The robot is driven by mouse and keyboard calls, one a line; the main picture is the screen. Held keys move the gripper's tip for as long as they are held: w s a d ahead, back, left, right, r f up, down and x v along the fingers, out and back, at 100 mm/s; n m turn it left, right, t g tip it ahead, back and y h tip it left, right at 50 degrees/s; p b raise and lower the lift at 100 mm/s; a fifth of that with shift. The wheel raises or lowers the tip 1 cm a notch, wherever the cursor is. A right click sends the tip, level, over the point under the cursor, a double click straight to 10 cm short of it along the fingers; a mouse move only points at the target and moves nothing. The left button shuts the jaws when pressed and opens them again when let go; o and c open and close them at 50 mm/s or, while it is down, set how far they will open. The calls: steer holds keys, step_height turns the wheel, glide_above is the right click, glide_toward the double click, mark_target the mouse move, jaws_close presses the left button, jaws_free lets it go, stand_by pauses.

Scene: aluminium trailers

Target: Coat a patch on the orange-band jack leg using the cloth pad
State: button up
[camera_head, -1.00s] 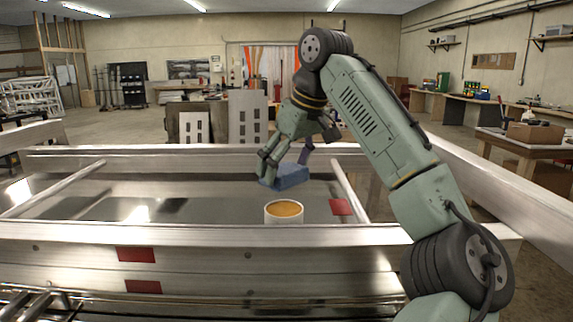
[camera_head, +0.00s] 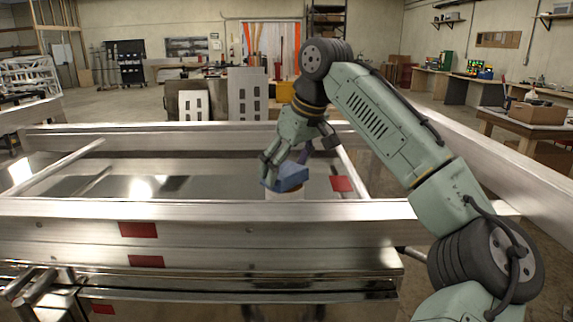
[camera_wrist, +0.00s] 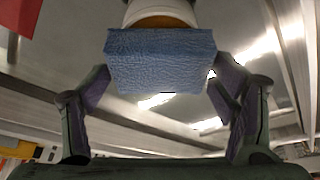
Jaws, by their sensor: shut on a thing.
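The blue cloth pad (camera_head: 288,178) is held between the two fingers of my gripper (camera_head: 284,163), over the white pot (camera_head: 284,195) on the trailer bed. The pad hides the pot's top in the head view. In the wrist view the pad (camera_wrist: 160,62) is between the purple-padded fingers (camera_wrist: 160,80), and the pot (camera_wrist: 160,8) with its orange-brown contents shows just beyond it. I cannot tell whether the pad touches the contents. I cannot make out the orange-band jack leg in either view.
The aluminium trailer's near side rail (camera_head: 200,232) crosses in front, with red markers (camera_head: 138,230). A red patch (camera_head: 342,184) is right of the pot. A workbench with a cardboard box (camera_head: 537,112) stands at the right. The bed left of the pot is mostly clear.

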mark_target(286, 170)
steer(key=shift+f, duration=0.7)
stand_by(2.2)
steer(key=shift+r, duration=0.1)
steer(key=shift+r, duration=3.55)
steer(key=shift+f, duration=0.1)
